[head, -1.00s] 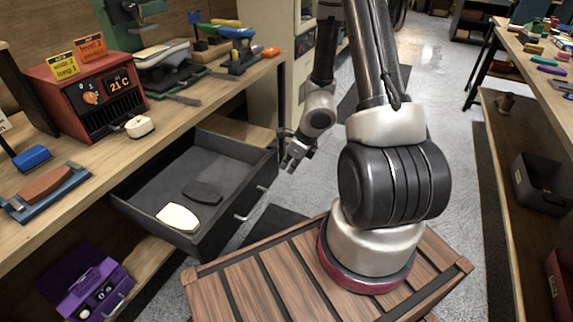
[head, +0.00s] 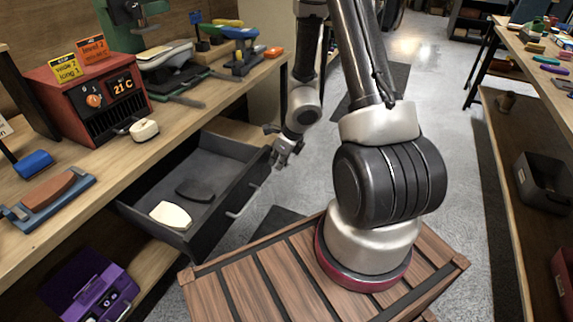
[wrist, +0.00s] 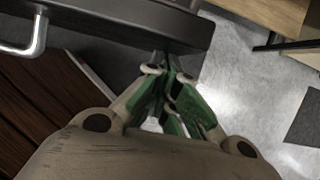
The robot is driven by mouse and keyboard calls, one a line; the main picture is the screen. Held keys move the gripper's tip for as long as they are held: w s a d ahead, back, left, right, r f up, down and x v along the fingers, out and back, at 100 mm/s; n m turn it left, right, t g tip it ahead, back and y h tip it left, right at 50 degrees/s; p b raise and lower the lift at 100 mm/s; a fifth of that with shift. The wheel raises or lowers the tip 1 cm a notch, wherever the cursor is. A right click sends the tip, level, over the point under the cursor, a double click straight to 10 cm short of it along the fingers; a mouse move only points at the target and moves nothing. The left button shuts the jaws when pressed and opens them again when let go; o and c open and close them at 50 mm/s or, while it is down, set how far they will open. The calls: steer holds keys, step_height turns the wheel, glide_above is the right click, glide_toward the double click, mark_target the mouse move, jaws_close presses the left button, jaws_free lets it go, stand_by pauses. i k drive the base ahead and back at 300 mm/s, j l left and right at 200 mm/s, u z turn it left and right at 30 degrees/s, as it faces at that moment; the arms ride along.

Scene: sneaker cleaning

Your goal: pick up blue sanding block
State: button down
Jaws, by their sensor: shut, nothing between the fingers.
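A small blue block (head: 33,163) lies on the left workbench in the head view, near the left picture edge. It may be the blue sanding block; I cannot tell for certain. In front of it lies a blue-grey base with a brown block on it (head: 48,195). My gripper (head: 283,152) is beside the right wall of the open drawer, well to the right of the blue block. In the wrist view its green-padded fingers (wrist: 166,68) are shut and empty, close to the drawer's dark edge. No blue block shows in the wrist view.
The open grey drawer (head: 225,162) holds a dark pad (head: 195,190) and a cream pad (head: 171,215). Its handle (head: 243,203) sticks out in front. A red heater box (head: 95,95) and a cream-topped object (head: 144,130) stand on the workbench. A purple case (head: 92,288) is below.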

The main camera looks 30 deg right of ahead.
mark_target(31, 167)
steer(key=i+j, duration=0.7)
steer(key=k, duration=0.1)
